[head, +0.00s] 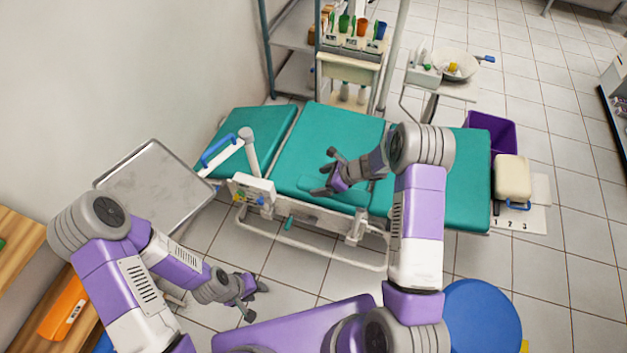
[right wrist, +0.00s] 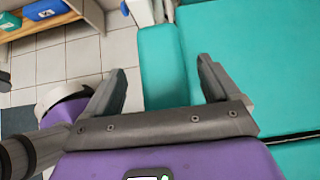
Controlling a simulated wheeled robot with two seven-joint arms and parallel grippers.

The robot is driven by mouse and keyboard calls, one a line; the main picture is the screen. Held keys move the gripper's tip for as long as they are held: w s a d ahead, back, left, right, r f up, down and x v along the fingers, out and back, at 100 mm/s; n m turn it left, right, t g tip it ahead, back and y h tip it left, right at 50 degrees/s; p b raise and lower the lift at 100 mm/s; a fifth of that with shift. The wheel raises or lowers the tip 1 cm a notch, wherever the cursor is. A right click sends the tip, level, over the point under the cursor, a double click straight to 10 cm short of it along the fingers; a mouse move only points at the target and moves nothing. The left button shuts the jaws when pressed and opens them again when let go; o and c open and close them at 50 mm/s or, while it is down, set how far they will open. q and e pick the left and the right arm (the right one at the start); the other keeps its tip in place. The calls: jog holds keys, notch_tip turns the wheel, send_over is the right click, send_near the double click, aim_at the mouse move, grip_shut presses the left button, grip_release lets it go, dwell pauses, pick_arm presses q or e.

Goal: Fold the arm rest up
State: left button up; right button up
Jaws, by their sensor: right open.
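The arm rest (head: 333,191) is a narrow teal pad along the near side of the teal dental chair (head: 320,135). It lies roughly level beside the seat. In the right wrist view the arm rest (right wrist: 162,65) shows between my finger tips, running away from me next to the wider seat cushion (right wrist: 235,60). My right gripper (head: 322,173) is open and above the arm rest; its fingers (right wrist: 160,85) hold nothing. Whether it touches the pad I cannot tell. My left gripper (head: 257,301) is open and empty over the floor, away from the chair.
A metal tray (head: 155,185) stands left of the chair. A white bracket (head: 252,188) and a rail (head: 310,255) run along the chair's near side. A cart with cups (head: 350,65) stands behind. A purple bin (head: 490,132) and blue stool (head: 480,315) are at right.

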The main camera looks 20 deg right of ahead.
aim_at(314, 182)
jog(key=shift+x, duration=1.95)
jog(key=shift+b, duration=0.3)
jog(key=c, duration=1.4)
